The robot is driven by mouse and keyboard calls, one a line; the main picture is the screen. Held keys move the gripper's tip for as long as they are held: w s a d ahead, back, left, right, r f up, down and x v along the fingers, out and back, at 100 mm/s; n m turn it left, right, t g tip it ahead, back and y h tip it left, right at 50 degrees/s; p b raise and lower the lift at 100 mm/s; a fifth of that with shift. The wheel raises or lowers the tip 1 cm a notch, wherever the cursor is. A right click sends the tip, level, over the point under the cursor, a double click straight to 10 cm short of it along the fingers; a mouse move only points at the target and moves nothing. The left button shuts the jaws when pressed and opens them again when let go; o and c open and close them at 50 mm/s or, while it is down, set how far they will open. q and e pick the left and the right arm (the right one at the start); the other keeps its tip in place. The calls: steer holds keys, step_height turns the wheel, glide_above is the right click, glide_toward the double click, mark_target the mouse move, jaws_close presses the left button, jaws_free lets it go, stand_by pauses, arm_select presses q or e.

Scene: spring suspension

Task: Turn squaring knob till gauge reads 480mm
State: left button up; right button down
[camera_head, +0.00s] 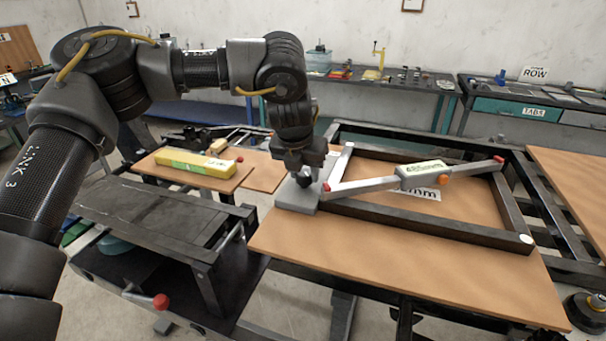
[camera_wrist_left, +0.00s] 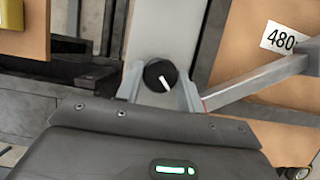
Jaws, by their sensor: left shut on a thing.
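The squaring knob (camera_wrist_left: 160,75) is black and round with a white pointer line, and shows between the fingers in the left wrist view. It sits on a grey block (camera_head: 296,197) at the frame's left corner. My left gripper (camera_head: 305,177) points down over the block and is shut on the knob, mostly hiding it in the head view. The gauge (camera_head: 423,174) is a pale bar set diagonally in the dark rectangular frame (camera_head: 420,222); its small display is too small to read surely. A white card (camera_wrist_left: 284,38) reading 480 lies beneath. My right gripper is out of view.
The frame rests on a brown board (camera_head: 400,275). A yellow level-like bar (camera_head: 195,163) lies on another board at left. A dark bench with a red-knobbed lever (camera_head: 160,301) stands front left. Cluttered workbenches line the back wall.

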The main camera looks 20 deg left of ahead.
arm_select(q)
steer(key=shift+d+n+y, duration=0.1)
steer(key=shift+n+y, duration=0.3)
steer(key=shift+n, duration=0.6)
steer(key=shift+r+n+y+p, duration=0.15)
steer(key=shift+n+y+p, duration=0.35)
steer(key=shift+n, duration=0.4)
steer(key=n+y+p, duration=0.1)
steer(key=n+p, duration=0.1)
steer(key=n, duration=0.1)
steer(key=shift+w+d+g, duration=0.1)
steer(key=shift+g, duration=0.2)
steer(key=shift+n+y+p, duration=0.3)
steer(key=shift+n+p, duration=0.65)
steer(key=shift+n, duration=0.05)
steer(key=shift+g, duration=0.3)
steer(key=o, duration=1)
